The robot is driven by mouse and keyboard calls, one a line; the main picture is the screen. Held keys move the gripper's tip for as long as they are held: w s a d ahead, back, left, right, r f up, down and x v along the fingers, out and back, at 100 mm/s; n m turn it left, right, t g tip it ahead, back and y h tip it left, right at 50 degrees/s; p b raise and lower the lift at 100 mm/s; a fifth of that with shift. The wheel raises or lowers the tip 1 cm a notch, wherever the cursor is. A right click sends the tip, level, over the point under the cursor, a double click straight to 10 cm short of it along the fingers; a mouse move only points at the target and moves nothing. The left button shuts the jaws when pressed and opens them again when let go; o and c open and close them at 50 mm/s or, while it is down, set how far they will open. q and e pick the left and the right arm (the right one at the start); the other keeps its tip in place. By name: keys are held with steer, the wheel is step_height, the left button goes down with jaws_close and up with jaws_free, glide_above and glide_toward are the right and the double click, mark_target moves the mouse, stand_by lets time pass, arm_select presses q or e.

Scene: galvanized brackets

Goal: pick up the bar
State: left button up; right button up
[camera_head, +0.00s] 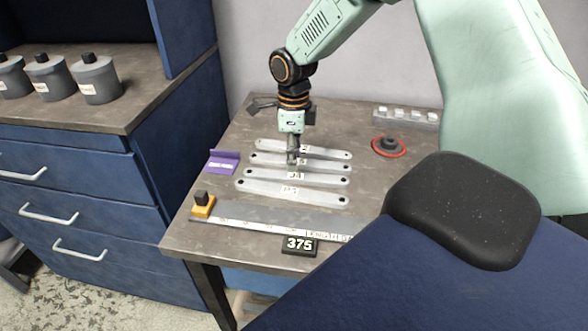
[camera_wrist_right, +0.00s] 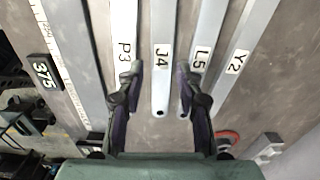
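Several flat grey bars with round end holes lie side by side on the table. In the head view, from back to front, they are bar Y2 (camera_head: 330,153), bar L5 (camera_head: 328,166), bar J4 (camera_head: 330,180) and bar P3 (camera_head: 320,195). The wrist view shows bars P3 (camera_wrist_right: 123,30), J4 (camera_wrist_right: 161,90), L5 (camera_wrist_right: 205,40) and Y2 (camera_wrist_right: 245,40) from left to right. My right gripper (camera_head: 292,158) points down over the bars. In the wrist view its fingers (camera_wrist_right: 160,72) are apart, with J4 between them. Contact is not visible. My left gripper is not in view.
A ruler (camera_head: 250,214) with a yellow-and-black stop (camera_head: 203,205) and a black 375 sign (camera_head: 299,245) lie in front. A purple holder (camera_head: 223,162) is left; a red-rimmed disc (camera_head: 388,147) and grey block rack (camera_head: 405,117) are right. Canisters (camera_head: 97,80) stand on the left cabinet.

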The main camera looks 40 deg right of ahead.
mark_target(295, 176)
steer(key=shift+a+f, duration=0.25)
steer(key=shift+f, duration=0.2)
steer(key=f, duration=0.1)
steer(key=d+f, duration=0.1)
steer(key=f, duration=0.1)
steer(key=f+b, duration=0.1)
steer(key=shift+s+d+f, duration=0.2)
steer(key=shift+d+f, duration=0.1)
steer(key=shift+f, duration=0.15)
steer(key=shift+w+a+r, duration=0.1)
steer(key=shift+a+r, duration=0.1)
steer(key=shift+a, duration=0.3)
steer(key=shift+c, duration=0.5)
steer(key=shift+d+f, duration=0.1)
steer(key=shift+d, duration=0.25)
steer(key=c, duration=0.4)
steer(key=shift+a, duration=0.25)
jaws_close()
